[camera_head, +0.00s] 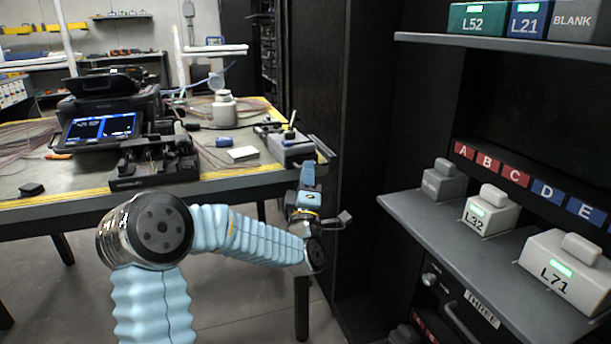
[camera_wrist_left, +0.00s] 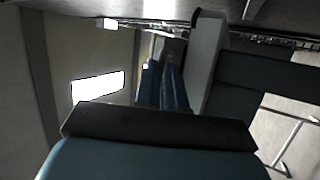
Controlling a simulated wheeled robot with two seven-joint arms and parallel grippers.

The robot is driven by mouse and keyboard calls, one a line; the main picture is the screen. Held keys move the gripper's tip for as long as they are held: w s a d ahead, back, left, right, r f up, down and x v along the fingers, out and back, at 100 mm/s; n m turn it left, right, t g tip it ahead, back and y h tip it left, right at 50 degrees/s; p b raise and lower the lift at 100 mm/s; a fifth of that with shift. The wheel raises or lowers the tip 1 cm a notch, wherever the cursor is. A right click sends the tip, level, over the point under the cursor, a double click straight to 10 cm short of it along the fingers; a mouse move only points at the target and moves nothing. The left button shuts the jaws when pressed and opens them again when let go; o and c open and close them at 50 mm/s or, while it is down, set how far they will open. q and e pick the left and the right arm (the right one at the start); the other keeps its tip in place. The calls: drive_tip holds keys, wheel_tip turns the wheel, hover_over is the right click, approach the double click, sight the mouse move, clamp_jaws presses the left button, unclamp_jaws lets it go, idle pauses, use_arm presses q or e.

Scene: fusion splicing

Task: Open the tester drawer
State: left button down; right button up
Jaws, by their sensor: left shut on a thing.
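The tester appears to be the grey box (camera_head: 288,148) at the right front corner of the table. A flat dark piece (camera_head: 325,151) sticks out at its right side; I cannot tell for certain that this is the drawer. My left gripper (camera_head: 308,170) points up at the table's front right corner, just below and beside the tester. Its blue fingers (camera_wrist_left: 162,88) are close together in the left wrist view, against a pale grey block (camera_wrist_left: 203,62). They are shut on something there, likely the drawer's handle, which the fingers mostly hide. My right gripper is out of view.
The table (camera_head: 60,203) also holds a splicer with a lit screen (camera_head: 103,128), a black fixture (camera_head: 155,182) and a white jar (camera_head: 224,110). A dark rack with grey shelves (camera_head: 425,212) bearing labelled boxes stands close to the right of my left gripper.

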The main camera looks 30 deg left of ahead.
use_arm(q)
drive_tip(key=s+d+b, duration=0.4)
drive_tip(key=d, duration=0.1)
drive_tip(key=shift+d, duration=0.35)
drive_tip(key=c, duration=1.5)
unclamp_jaws()
drive_tip(key=b+v, duration=0.3)
drive_tip(key=v, duration=1)
drive_tip(key=shift+s+f, duration=0.25)
drive_tip(key=shift+s, duration=0.05)
